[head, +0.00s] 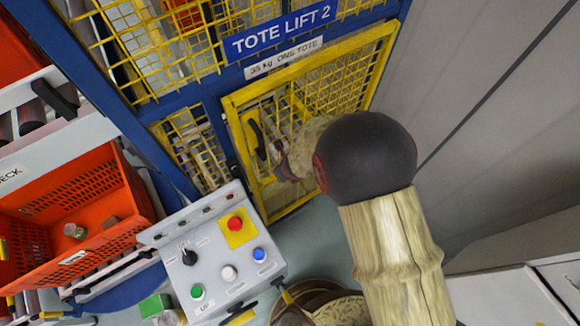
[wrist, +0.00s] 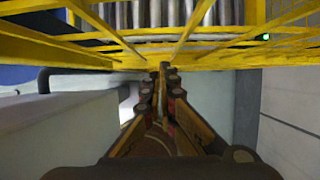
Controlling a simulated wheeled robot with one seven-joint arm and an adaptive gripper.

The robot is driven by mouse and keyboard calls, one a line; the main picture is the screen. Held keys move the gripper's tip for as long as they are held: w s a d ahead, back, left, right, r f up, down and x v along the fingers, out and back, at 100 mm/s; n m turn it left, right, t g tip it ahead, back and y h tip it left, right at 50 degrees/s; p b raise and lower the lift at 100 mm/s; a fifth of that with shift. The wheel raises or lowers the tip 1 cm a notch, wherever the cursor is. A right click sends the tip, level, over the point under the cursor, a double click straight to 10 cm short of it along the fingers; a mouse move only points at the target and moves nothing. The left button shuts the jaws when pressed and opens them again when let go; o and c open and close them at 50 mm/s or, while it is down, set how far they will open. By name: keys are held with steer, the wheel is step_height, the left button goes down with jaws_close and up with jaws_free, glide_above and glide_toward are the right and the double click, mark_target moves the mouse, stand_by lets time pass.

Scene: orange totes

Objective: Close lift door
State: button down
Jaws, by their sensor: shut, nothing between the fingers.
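The lift door (head: 238,148) is a yellow mesh panel below the blue "TOTE LIFT 2" sign. A black handle (head: 257,138) is on its left side. My gripper (head: 281,155) is in front of the door, just right of the handle, partly hidden by my arm. In the wrist view my gripper (wrist: 165,70) is shut and empty, its tips at or close to the door's yellow bar (wrist: 205,60). I cannot tell whether they touch. The door looks slightly swung out from the blue frame, but the latch side is not clear.
A grey control box (head: 215,255) with coloured buttons stands left of my arm. An orange tote (head: 115,205) sits at the far left. A grey wall (head: 480,120) is on the right. Rollers (wrist: 150,12) show behind the mesh in the wrist view.

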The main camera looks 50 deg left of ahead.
steer(key=shift+w+a+r, duration=0.1)
steer(key=shift+a+r, duration=0.05)
steer(key=shift+a, duration=0.65)
